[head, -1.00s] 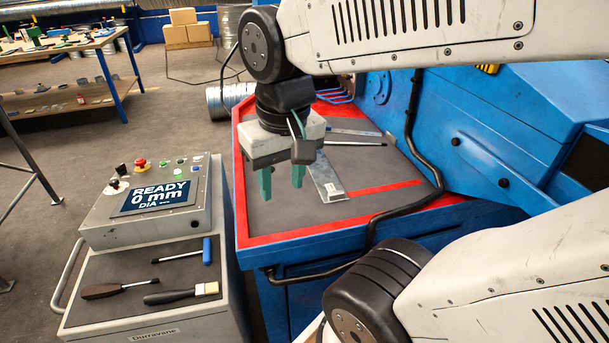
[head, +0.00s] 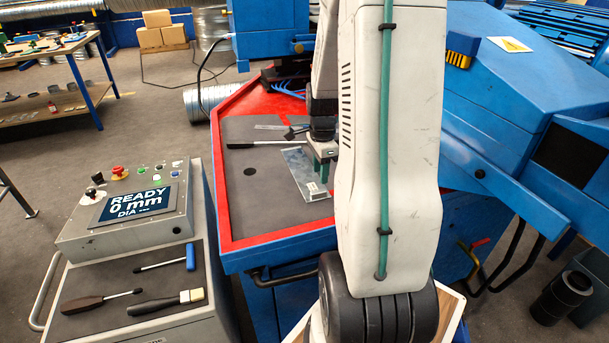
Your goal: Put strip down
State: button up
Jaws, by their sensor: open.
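The metal strip (head: 298,170) is a flat silvery piece lying on the dark mat of the red-edged blue table in the head view. A small pale label shows at its near end. My gripper (head: 322,172) is over the right side of the strip, with its green fingers pointing down. The fingers are apart and hold nothing that I can see. My own arm hides part of the gripper and the table to the right. Whether the fingertips touch the strip or mat cannot be told.
A black rod tool (head: 262,144) lies behind the strip. The control console (head: 130,205) reads "READY 0 mm" at the left, above a trolley (head: 135,285) with hand tools. The blue machine (head: 510,110) stands at the right.

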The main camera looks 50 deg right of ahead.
aim_at(318, 191)
jog(key=f, duration=0.4)
jog(key=a+f, duration=0.1)
jog(key=f, duration=0.1)
jog(key=shift+s+f, duration=0.1)
jog(key=shift+f, duration=0.1)
jog(key=shift+d, duration=0.1)
jog(key=shift+c, duration=0.3)
grip_shut()
